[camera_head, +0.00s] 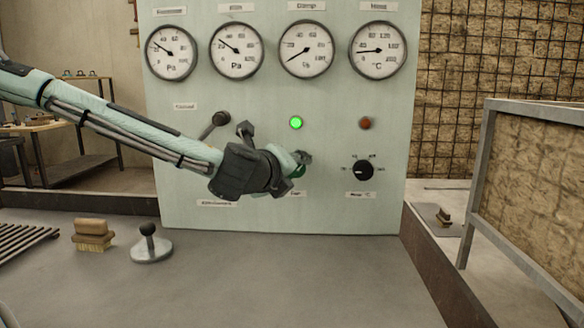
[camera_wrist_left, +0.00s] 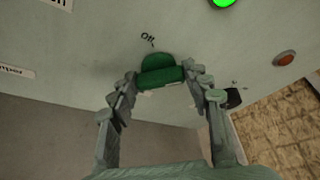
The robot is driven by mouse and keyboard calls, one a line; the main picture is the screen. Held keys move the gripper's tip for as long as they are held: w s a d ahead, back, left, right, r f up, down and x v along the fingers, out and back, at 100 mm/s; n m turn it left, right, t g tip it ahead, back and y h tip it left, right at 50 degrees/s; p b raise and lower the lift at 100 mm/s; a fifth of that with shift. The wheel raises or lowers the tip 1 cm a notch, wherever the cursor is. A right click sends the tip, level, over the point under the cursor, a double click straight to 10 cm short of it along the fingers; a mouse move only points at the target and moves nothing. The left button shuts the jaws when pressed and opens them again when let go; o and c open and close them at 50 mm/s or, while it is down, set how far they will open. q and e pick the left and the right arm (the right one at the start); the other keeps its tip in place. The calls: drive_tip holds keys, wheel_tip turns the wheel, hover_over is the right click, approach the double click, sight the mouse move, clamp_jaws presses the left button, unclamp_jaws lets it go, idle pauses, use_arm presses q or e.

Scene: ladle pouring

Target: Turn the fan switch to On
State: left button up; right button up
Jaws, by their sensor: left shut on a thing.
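The green fan switch (camera_head: 298,171) is a knob on the front of the pale green control panel (camera_head: 240,215), largely hidden by my left gripper in the head view. In the left wrist view the green knob (camera_wrist_left: 160,68) shows clearly, with a small label that appears to read "Off" just above it. My left gripper (camera_head: 301,160) reaches the panel from the left. Its two fingers (camera_wrist_left: 162,78) are shut on the knob, one at each side. The knob's pointer direction cannot be read. My right gripper is not in view.
A green lamp (camera_head: 296,123) is lit above the switch; a dull red lamp (camera_head: 365,123) and a black dial (camera_head: 363,170) are to its right. A dark lever (camera_head: 215,123) is near my left arm. A brush (camera_head: 93,235) and a round-based tool (camera_head: 151,245) stand on the bench.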

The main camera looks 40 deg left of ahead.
use_arm(q)
drive_tip(key=shift+a+r, duration=0.1)
idle(0.3)
drive_tip(key=o, duration=1.2)
drive_tip(key=shift+c, duration=0.2)
drive_tip(key=v, duration=0.7)
drive_tip(key=shift+s, duration=0.2)
